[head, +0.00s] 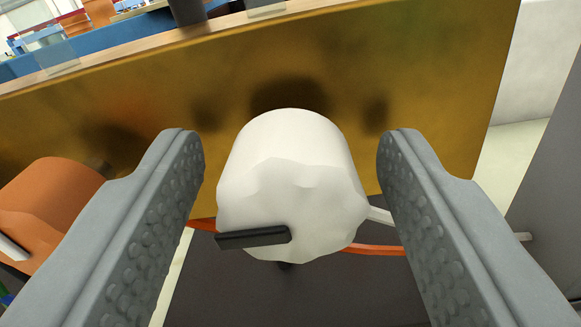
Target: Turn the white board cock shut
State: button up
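The white board cock (290,185) is a round knob with a scalloped rim, in the middle of the head view. A dark pointer bar (252,237) lies on its front face and points left, tilted very slightly down. The cock stands out from a brass-coloured board (440,80). My gripper (288,150) is open, with one grey finger on each side of the cock. A gap shows between each finger and the knob, so neither appears to touch it.
An orange knob (55,210) with a pale pointer sits at the left, close to my left finger. Orange tubing (372,249) runs below the white cock. A wooden ledge (140,45) tops the board. Blue and orange items stand beyond it at the upper left.

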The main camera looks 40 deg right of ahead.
jog(key=c, duration=0.8)
jog(key=shift+c, duration=0.2)
jog(key=shift+m, duration=0.4)
jog(key=m, duration=0.3)
jog(key=shift+m, duration=0.3)
jog(key=m, duration=0.4)
jog(key=shift+m, duration=0.3)
jog(key=m, duration=0.4)
jog(key=shift+f, duration=0.1)
jog(key=shift+m, duration=2.5)
jog(key=shift+f, duration=0.1)
